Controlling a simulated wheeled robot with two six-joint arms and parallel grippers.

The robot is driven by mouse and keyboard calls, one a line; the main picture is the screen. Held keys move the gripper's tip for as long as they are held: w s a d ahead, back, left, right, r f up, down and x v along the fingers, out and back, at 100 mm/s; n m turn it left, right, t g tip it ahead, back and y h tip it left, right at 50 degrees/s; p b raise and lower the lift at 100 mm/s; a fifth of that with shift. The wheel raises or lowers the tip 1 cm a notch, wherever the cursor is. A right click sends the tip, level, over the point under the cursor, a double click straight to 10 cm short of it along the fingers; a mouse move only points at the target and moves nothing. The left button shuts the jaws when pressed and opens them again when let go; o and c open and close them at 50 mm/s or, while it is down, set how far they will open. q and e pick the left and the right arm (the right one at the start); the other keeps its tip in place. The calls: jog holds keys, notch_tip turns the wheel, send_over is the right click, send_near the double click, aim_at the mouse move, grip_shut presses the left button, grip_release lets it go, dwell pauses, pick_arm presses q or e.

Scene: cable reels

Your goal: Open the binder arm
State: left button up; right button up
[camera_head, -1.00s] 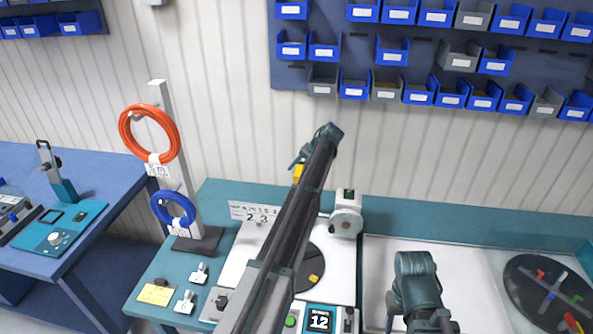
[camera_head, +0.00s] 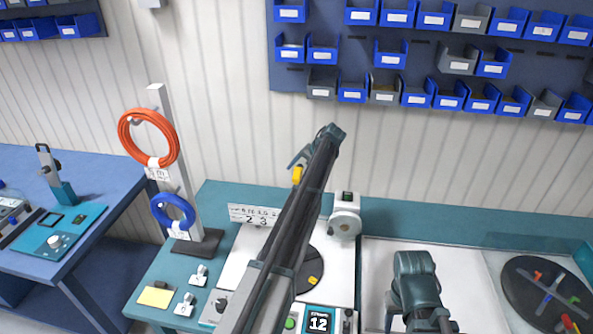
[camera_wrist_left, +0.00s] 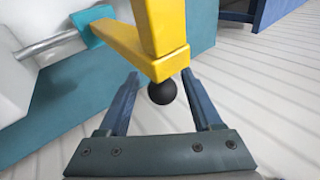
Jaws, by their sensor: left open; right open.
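The yellow binder arm (camera_head: 297,174) stands up behind my left forearm in the head view. In the left wrist view the yellow arm (camera_wrist_left: 160,55) fills the top middle and ends in a black ball knob (camera_wrist_left: 162,91). My left gripper (camera_wrist_left: 163,92) is open, with one finger on each side of the knob; I cannot tell whether either finger touches it. In the head view this gripper (camera_head: 297,160) is small and close to the yellow arm. My right gripper (camera_head: 389,318) is open, low over the pale bench, and partly hidden by its wrist.
My left forearm hides part of the dark turntable (camera_head: 312,270). A white unit with a round face (camera_head: 345,223) stands right of it. A post holds an orange coil (camera_head: 148,138) and a blue coil (camera_head: 173,211). A dark reel disc (camera_head: 545,293) lies at right.

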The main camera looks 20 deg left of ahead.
pick_arm(q)
jog(key=p+v, duration=0.9)
jog(key=v, duration=0.3)
jog(key=shift+d+r, duration=0.1)
jog(key=s+d+f+m+h+b, duration=0.1)
jog(key=s+d+f+b, duration=0.3)
jog(key=s, duration=1)
jog(key=s+d+f+m+h+b, duration=0.2)
jog(key=s+d+f+b, duration=0.3)
jog(key=s+d, duration=0.8)
jog(key=s+d+f+m+h+b, duration=0.2)
jog(key=s+d+f+b, duration=0.3)
jog(key=s+d+f, duration=0.4)
jog(key=s, duration=0.7)
jog(key=shift+f+h, duration=0.2)
jog(key=shift+h, duration=0.2)
jog(key=shift+d, duration=0.1)
